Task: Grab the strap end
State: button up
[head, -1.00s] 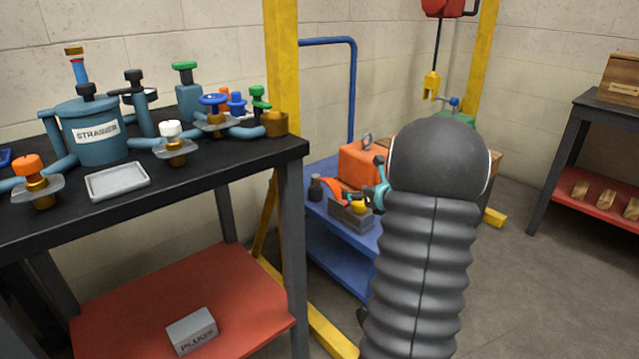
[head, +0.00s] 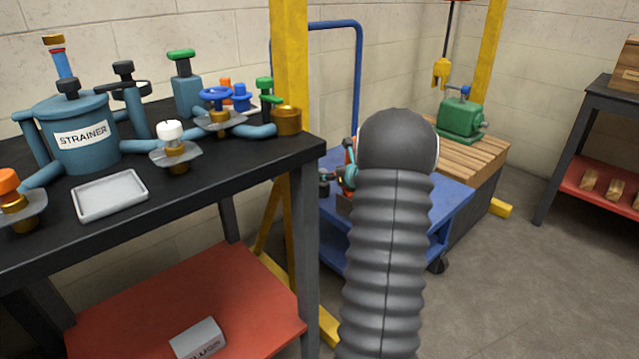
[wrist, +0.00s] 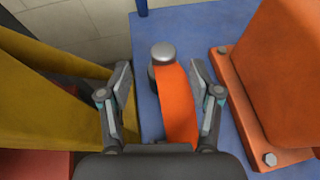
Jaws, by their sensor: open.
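An orange strap (wrist: 178,105) runs up the middle of the wrist view, curving over the blue cart top (wrist: 225,135). Its far end meets a dark, round piece with a grey cap (wrist: 163,52). My gripper (wrist: 160,73) is open, with one finger on each side of the strap. The strap lies nearer the right finger, and I cannot tell whether they touch. The orange motor (wrist: 290,75) stands close to the right of the right finger. In the head view my own arm hides the strap and most of that motor.
Yellow frame posts (wrist: 45,95) stand close to the left finger. In the head view, a black bench (head: 225,165) with a strainer (head: 80,135) and valves is at left. Open floor (head: 515,290) lies at right.

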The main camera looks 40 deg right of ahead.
aim_at(323, 170)
jog(key=shift+x, duration=3.1)
jog(key=shift+s+d, duration=0.1)
jog(key=shift+d, duration=0.1)
grip_shut()
